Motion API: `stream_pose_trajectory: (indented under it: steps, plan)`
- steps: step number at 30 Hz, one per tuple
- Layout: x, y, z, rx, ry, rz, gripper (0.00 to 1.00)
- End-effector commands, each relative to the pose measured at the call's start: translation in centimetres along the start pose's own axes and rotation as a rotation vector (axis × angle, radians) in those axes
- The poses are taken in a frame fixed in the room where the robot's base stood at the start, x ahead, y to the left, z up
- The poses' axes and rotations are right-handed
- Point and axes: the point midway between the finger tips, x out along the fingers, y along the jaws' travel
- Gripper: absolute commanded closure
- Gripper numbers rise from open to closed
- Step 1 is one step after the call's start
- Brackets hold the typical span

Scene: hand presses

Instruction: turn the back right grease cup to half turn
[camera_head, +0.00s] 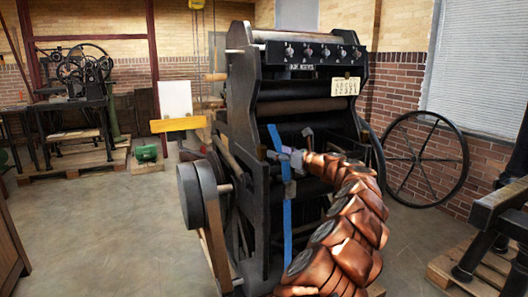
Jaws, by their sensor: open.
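A tall black press (262,85) stands in the middle of the camera_head view. My copper-coloured arm rises from the bottom right of centre and reaches to the press's front side. My gripper (283,155) is small in the picture and open, close to the dark side frame near the top of a blue upright strip (287,215). I cannot tell whether it touches anything. I cannot pick out the back right grease cup or its turn position; it is too small to tell or hidden by the press or my arm.
A panel with several knobs, marked INK KEYS (301,67), tops the press. A large spoked wheel (465,160) stands at the right by the brick wall. A dark machine on a pallet (472,268) is at the lower right. Another press (85,95) stands back left.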

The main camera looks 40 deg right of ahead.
Motion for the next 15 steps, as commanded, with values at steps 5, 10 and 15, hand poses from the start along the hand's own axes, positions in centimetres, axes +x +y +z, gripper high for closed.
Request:
stream_pose_trajectory:
  steps: [5,10,15]
  plan:
    - [1.6,0.1,-0.1,-0.004,0.003,0.002,0.33]
    - [3.4,0.1,-0.1,-0.004,0.004,0.003,0.33]
    - [5.3,0.3,-0.2,-0.004,0.004,0.005,0.33]
